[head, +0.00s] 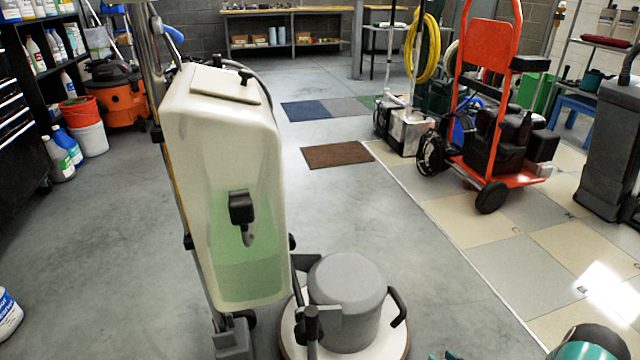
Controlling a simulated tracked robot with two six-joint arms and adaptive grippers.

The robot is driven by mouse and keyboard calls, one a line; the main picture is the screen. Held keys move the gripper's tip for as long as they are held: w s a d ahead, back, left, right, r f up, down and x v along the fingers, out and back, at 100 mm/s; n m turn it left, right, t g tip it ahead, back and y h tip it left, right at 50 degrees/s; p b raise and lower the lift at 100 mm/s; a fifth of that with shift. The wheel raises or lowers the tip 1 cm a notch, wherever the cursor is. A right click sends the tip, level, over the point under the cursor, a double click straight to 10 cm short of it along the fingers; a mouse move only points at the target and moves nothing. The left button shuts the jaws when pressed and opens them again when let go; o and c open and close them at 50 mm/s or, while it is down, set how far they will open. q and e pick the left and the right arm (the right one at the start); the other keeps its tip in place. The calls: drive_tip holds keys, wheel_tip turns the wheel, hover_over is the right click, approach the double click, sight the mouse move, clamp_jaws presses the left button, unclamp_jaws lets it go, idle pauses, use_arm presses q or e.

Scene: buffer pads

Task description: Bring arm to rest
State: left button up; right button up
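No gripper fingers show in the head view, on the left or on the right. A rounded teal and dark part is cut off by the bottom edge at the lower right, and a small teal bit shows at the bottom edge left of it. They may be parts of my arm, but I cannot tell. A floor buffer (347,290) with a round grey motor housing and a pale disc base stands close in front. Its tall cream tank (222,125), holding green liquid, rises beside it. No buffer pad can be made out.
An orange hand truck (487,150) with dark equipment stands at the right on tiles. A brown mat (343,155) lies mid-floor. An orange vacuum (118,95) and a bucket (85,127) stand at the left by shelves. Grey floor between is mostly clear.

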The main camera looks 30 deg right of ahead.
drive_tip(key=w+a+r+g+y+p, duration=0.15)
drive_tip(key=w+a, duration=0.25)
drive_tip(key=a, duration=0.6)
drive_tip(key=w+a+g+y+p, duration=0.1)
drive_tip(key=w+a+g+y, duration=0.3)
drive_tip(key=a, duration=0.7)
drive_tip(key=s+a+r+n+g+p, duration=0.1)
drive_tip(key=s+a+r+g, duration=0.2)
drive_tip(key=s+a, duration=0.55)
drive_tip(key=s+a+r+n+g+p, duration=0.15)
drive_tip(key=s+a+r+g, duration=0.25)
drive_tip(key=a, duration=0.9)
wheel_tip(320, 180, up, 37)
drive_tip(key=d+p, duration=0.1)
drive_tip(key=p, duration=3.7)
drive_tip(key=shift+w+r, duration=0.2)
drive_tip(key=shift+w, duration=0.1)
drive_tip(key=shift+m, duration=0.25)
